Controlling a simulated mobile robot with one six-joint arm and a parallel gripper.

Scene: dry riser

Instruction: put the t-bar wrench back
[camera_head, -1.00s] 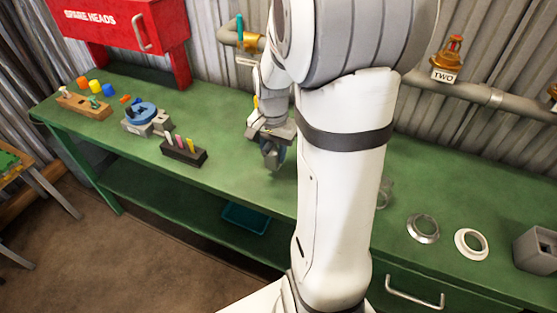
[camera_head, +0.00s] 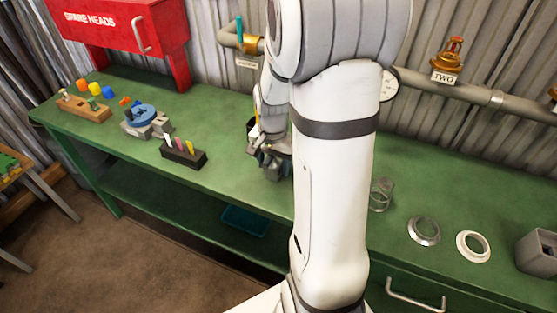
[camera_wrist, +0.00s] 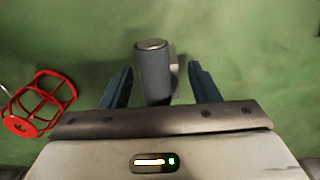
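My gripper (camera_head: 268,166) is low over the green bench, partly hidden behind my arm in the head view. In the wrist view its two blue fingers (camera_wrist: 160,66) are apart. A grey-blue cylinder (camera_wrist: 153,75) with a pale round top is between them, with gaps on both sides. I cannot tell whether this cylinder is part of the t-bar wrench. I make out no clear T-shaped wrench in either view.
A red wire cage (camera_wrist: 40,104) lies left of the fingers. On the green bench (camera_head: 240,130) are a dark block (camera_head: 184,156) with coloured sticks, a blue-topped vise (camera_head: 142,115), a glass jar (camera_head: 380,196) and two rings (camera_head: 424,231). A pipe runs along the back wall.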

